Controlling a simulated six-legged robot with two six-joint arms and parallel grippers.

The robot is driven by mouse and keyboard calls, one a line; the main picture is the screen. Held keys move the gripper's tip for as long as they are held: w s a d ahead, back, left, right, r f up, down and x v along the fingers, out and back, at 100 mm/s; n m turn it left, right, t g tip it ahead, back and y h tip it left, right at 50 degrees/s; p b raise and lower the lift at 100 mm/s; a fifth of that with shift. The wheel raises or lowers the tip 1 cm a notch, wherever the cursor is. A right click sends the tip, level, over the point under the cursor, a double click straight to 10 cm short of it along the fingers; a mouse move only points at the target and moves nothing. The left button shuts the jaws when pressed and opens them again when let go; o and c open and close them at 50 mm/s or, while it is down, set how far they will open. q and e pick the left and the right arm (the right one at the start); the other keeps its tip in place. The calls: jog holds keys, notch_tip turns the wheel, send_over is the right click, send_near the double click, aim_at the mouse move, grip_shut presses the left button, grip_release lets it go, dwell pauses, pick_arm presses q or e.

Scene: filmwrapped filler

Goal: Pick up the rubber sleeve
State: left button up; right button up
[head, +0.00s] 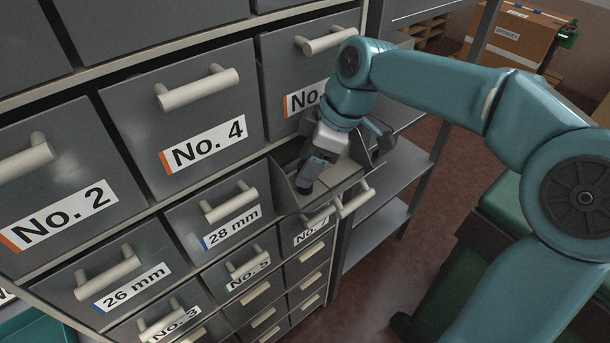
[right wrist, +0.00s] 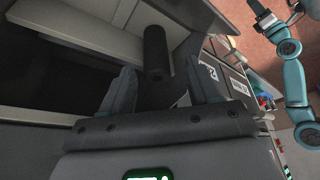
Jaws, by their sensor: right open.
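The rubber sleeve (right wrist: 156,52) is a black cylinder in the right wrist view, inside the pulled-out grey drawer (head: 284,192). My right gripper (right wrist: 163,88) is open, its two fingers apart, with the sleeve ahead of and between them in the picture. No contact shows. In the head view the right gripper (head: 310,178) points down into that drawer; a dark shape at its tip there may be a finger or the sleeve. In the right wrist view my left arm stands at the upper right, its gripper (right wrist: 264,17) too small to read.
Shut labelled drawers surround the open one, such as No. 4 (head: 208,144) and 28 mm (head: 231,226). A metal shelf rack (head: 398,168) stands just right of the cabinet. A cardboard box (head: 515,36) sits at the back right. Red-brown floor shows beyond.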

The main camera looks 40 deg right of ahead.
jog(key=shift+s+d, duration=0.1)
jog(key=shift+w+f, duration=0.1)
jog(key=shift+w, duration=0.2)
jog(key=c, duration=1)
jog(key=shift+s, duration=0.2)
jog(key=shift+c, duration=0.6)
jog(key=shift+w, duration=0.15)
